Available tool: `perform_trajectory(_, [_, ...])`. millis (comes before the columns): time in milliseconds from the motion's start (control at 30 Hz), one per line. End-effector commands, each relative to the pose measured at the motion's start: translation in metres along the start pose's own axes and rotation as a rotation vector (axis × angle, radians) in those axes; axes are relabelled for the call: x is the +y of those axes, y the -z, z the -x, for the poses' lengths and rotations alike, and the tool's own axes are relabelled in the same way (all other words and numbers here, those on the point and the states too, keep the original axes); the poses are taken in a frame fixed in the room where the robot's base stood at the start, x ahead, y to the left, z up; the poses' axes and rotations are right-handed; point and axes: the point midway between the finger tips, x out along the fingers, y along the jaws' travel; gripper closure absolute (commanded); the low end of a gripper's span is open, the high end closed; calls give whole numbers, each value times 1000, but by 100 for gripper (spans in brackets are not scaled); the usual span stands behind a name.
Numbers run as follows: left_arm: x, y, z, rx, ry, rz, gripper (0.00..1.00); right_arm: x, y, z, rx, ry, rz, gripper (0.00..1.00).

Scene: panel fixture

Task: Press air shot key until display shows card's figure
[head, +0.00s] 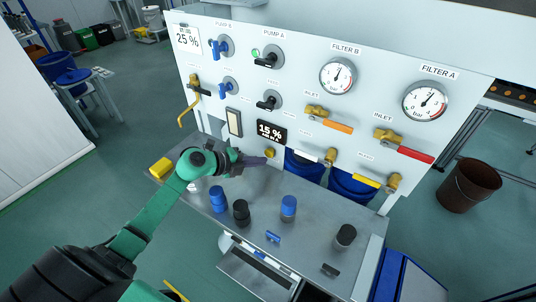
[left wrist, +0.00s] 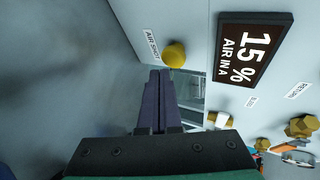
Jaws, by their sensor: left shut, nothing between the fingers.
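The display (head: 271,132) on the panel reads 15 %, and the left wrist view also shows it (left wrist: 253,50) as "15 % AIR IN A". The card (head: 187,40) at the panel's upper left reads 25 %. The air shot key is a round yellow knob (head: 270,153) below the display; in the left wrist view the key (left wrist: 175,54) sits beside its AIR SHOT label (left wrist: 152,46). My left gripper (head: 262,161) is shut and empty, its dark fingertips (left wrist: 160,73) close to the key. I cannot tell whether they touch it. My right gripper is not in view.
Below the panel, a metal shelf (head: 265,222) carries blue and black caps and small loose parts. Valve handles, including an orange one (head: 337,127) and a red one (head: 414,154), stick out on the right. A yellow block (head: 160,168) lies at the shelf's left end.

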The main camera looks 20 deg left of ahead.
Motion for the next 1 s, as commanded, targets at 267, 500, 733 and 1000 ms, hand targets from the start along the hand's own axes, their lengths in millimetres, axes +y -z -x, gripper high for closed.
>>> perform_trajectory(267, [-3,-3,-5,0,-1,0,100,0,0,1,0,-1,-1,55])
perform_trajectory(500, [-4,-4,-7,0,0,0,100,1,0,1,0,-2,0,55])
perform_trajectory(733, [-4,-4,-8,0,0,0,100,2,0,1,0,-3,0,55])
perform_trajectory(1000, [-5,-5,-10,0,0,0,100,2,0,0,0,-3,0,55])
